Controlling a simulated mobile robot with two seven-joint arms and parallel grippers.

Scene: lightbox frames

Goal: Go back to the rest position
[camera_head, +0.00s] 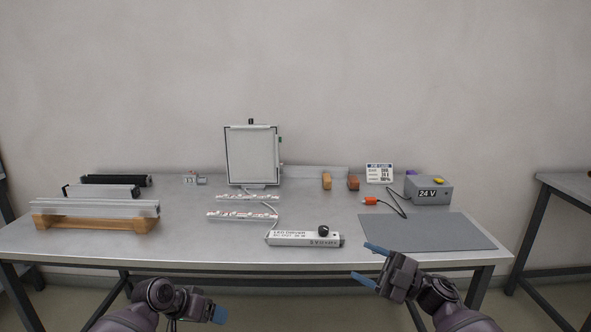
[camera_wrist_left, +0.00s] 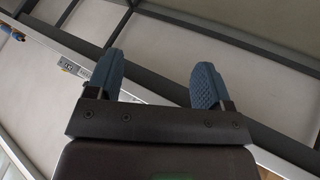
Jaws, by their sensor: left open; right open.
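My left gripper (camera_head: 219,314) is low in front of the table at the left of the head view, with a blue fingertip showing. In the left wrist view its two blue fingers (camera_wrist_left: 157,82) are apart with nothing between them. My right gripper (camera_head: 366,264) is open and empty at the table's front edge, below the grey mat, its blue fingers pointing left. Both grippers are clear of the objects on the table (camera_head: 190,252).
An LED driver (camera_head: 290,239) lies near the front middle, by two LED strips (camera_head: 243,214) and an upright light panel (camera_head: 252,156). Aluminium profiles (camera_head: 95,208) rest on a wooden stand at left. A grey mat (camera_head: 430,231) and 24 V box (camera_head: 428,190) are at right.

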